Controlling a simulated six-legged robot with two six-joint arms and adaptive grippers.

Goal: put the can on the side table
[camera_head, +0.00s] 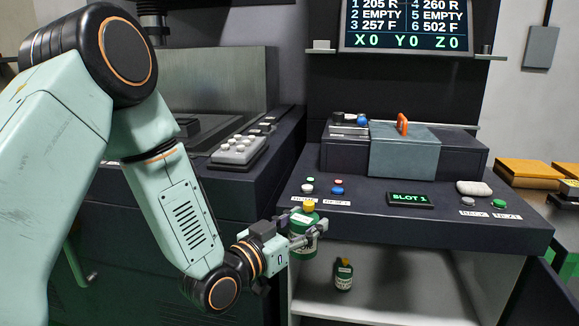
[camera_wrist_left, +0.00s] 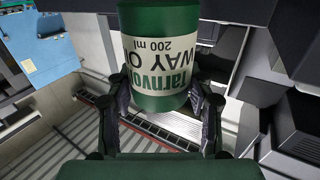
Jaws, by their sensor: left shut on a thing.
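My left gripper (camera_head: 297,242) is shut on a green can (camera_head: 305,222) with a yellow cap and a pale label. It holds the can upright in front of the left end of the console's front edge. In the left wrist view the can (camera_wrist_left: 160,50) stands between the two fingers of the gripper (camera_wrist_left: 163,112), and its label reads "WAY OIL 200 ml". The side table (camera_head: 563,212) seems to be the dark surface at the right edge, partly cut off. My right gripper is not in view.
The console (camera_head: 430,222) bears buttons, a "SLOT 1" display and a white lump. An orange-yellow box (camera_head: 530,173) lies at the right. A machine with a grey keypad (camera_head: 239,150) stands left.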

